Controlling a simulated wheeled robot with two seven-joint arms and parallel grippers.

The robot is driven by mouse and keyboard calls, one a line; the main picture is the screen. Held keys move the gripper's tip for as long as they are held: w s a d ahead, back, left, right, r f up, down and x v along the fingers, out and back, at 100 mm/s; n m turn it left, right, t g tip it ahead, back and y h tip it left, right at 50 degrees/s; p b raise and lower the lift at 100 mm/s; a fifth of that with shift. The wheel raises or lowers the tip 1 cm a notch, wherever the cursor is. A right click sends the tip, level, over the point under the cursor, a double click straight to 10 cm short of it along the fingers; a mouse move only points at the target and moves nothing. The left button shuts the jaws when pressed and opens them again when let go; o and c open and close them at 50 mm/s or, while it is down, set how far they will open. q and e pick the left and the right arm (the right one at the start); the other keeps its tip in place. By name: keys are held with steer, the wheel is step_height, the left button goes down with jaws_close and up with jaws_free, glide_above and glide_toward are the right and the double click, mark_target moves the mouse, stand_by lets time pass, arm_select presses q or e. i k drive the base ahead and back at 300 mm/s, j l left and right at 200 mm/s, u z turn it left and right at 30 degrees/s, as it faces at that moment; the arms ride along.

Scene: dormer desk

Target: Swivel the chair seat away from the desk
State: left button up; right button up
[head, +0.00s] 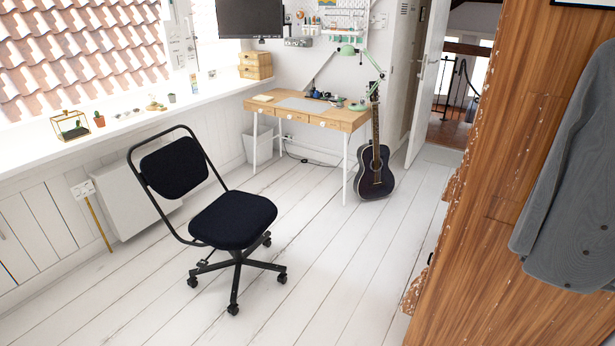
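A black swivel chair (232,220) stands on the floor in the middle left of the head view. Its padded backrest (174,168) in a tubular frame is on the left side, and the seat extends to the right of it. Its base has several legs with castors. The wooden desk (345,116) with white legs stands farther back against the wall, apart from the chair, with clear floor between them. Neither of my grippers shows in the head view.
A black guitar (375,172) leans at the desk's right front leg. A white panel (128,195) is on the wall behind the chair. A wooden wardrobe (490,200) with a grey jacket (575,190) fills the right. Floor around the chair is clear.

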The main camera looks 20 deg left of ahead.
mark_target(236, 220)
steer(key=i+u, duration=0.15)
steer(key=i, duration=0.3)
steer(key=i+l+u, duration=0.1)
steer(key=i, duration=0.35)
steer(key=i+l+u, duration=0.15)
steer(key=i, duration=0.3)
